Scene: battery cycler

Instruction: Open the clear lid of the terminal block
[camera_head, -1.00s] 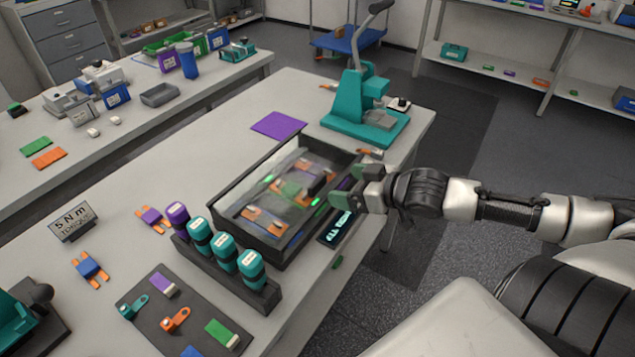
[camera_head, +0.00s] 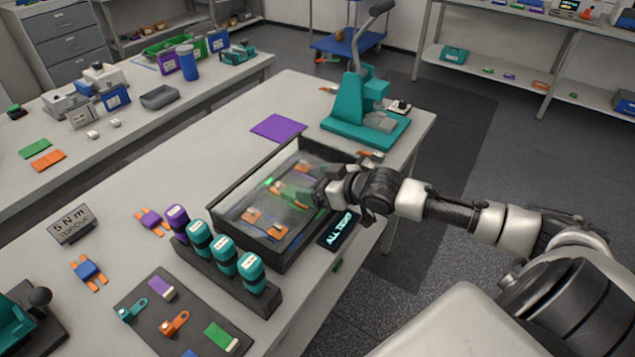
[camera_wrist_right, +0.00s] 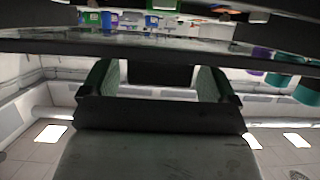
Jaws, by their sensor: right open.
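The terminal block is a black-framed box (camera_head: 285,264) in the middle of the bench in the head view. Its clear lid (camera_head: 245,205) shows as a hazy panel over orange and green parts. I cannot tell whether the lid is raised at all. My right gripper (camera_head: 312,192) is at the right side of the box, over its edge, and hides part of it. In the right wrist view its two green-padded fingers (camera_wrist_right: 155,78) stand apart with a dark bar between or behind them. Contact with the lid cannot be made out. My left gripper is out of view.
A small display (camera_head: 338,230) reading "ALL TIGHT" sits by the box's right side. A rack of purple and teal tools (camera_head: 225,262) stands in front. A teal press (camera_head: 365,115) stands behind. A purple mat (camera_head: 278,127) lies left of the press.

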